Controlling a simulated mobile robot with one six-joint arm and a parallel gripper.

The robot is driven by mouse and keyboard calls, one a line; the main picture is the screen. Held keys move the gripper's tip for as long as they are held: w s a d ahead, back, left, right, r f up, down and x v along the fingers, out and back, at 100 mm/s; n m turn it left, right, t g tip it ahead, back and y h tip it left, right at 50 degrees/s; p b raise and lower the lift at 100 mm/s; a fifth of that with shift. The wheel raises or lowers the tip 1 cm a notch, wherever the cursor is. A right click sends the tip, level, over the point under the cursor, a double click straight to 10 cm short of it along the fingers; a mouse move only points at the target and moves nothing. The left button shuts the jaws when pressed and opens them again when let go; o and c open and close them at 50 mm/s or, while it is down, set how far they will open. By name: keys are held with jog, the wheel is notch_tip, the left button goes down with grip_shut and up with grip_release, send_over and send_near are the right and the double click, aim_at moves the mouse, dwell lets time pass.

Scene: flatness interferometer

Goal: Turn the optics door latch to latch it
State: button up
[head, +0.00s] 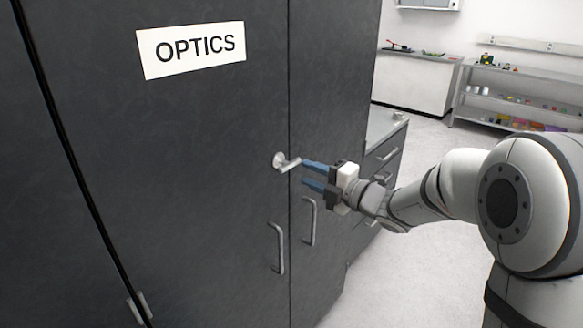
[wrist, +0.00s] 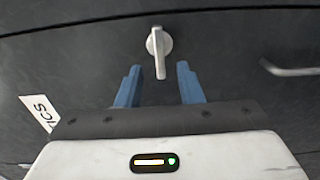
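The optics door latch (head: 286,162) is a small silver lever on a round base, on the dark cabinet door below the OPTICS label (head: 192,48). In the head view the lever points to the right, toward my gripper. My gripper (head: 308,174) has two blue fingers and stands just right of the latch. In the wrist view the latch (wrist: 158,50) lies ahead, with the lever's free end in line with the gap between the fingertips (wrist: 160,72). The gripper is open, and nothing is between the fingers. I cannot tell whether a finger touches the lever.
Two vertical door handles (head: 278,248) (head: 309,221) are below the latch. A drawer unit (head: 384,158) stands right of the cabinet. A bench (head: 416,82) and a shelf rack (head: 520,110) are at the back. The floor (head: 425,235) between is clear.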

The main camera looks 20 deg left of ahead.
aim_at(292, 166)
jog(key=p+x, duration=0.1)
jog(key=x, duration=0.6)
jog(key=shift+d+p, duration=0.1)
jog(key=shift+p, duration=0.25)
jog(key=shift+c, duration=0.4)
